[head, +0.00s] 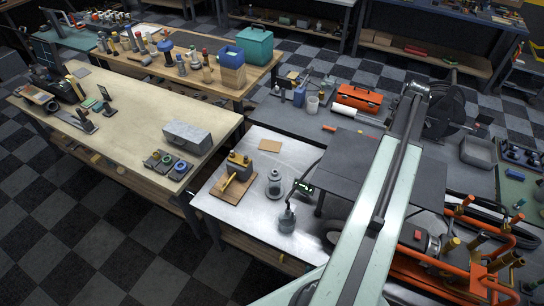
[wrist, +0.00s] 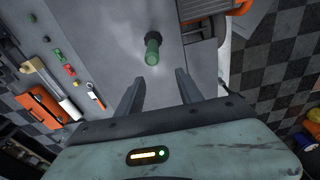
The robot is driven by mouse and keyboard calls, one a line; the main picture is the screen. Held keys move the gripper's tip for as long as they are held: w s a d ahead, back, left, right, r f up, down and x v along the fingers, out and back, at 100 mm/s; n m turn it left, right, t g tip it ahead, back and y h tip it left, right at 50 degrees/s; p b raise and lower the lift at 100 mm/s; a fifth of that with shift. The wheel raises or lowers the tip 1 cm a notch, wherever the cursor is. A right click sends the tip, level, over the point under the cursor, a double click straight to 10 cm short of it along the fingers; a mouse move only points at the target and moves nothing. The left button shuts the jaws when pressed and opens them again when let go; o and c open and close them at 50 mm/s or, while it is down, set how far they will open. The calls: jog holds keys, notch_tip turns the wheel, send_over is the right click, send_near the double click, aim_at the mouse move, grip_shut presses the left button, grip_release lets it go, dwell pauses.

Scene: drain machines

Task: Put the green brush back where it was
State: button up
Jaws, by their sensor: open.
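The green brush (wrist: 152,52) shows in the wrist view as a green handle with a dark collar, over a grey worktop (wrist: 108,40). It appears to stand upright, seen from above; I cannot tell what its foot rests on. My gripper (wrist: 158,76) is open, its two dark fingers apart and nothing between them. The brush is just beyond the fingertips, roughly in line with the gap, and no contact shows. In the head view I cannot make out the brush or my gripper; my arm covers part of the right-hand benches.
In the wrist view, an orange box (wrist: 40,105), a white roll (wrist: 70,108) and small red and green pieces lie left. A machine (wrist: 205,22) stands upper right. In the head view, orange pipework (head: 470,240) is lower right, and a cluttered wooden bench (head: 150,70) is upper left.

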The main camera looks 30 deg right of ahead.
jog(key=w+a+m, duration=0.1)
jog(key=w+a, duration=0.9)
jog(key=a, duration=0.5)
jog(key=w+a+m, duration=0.2)
jog(key=a, duration=1.8)
jog(key=w+a+m+g, duration=0.1)
jog(key=w+a+m, duration=0.1)
jog(key=a, duration=1.9)
jog(key=shift+a+m+h, duration=0.15)
jog(key=shift+m+h, duration=0.25)
jog(key=shift+m, duration=0.4)
jog(key=shift+w, duration=0.1)
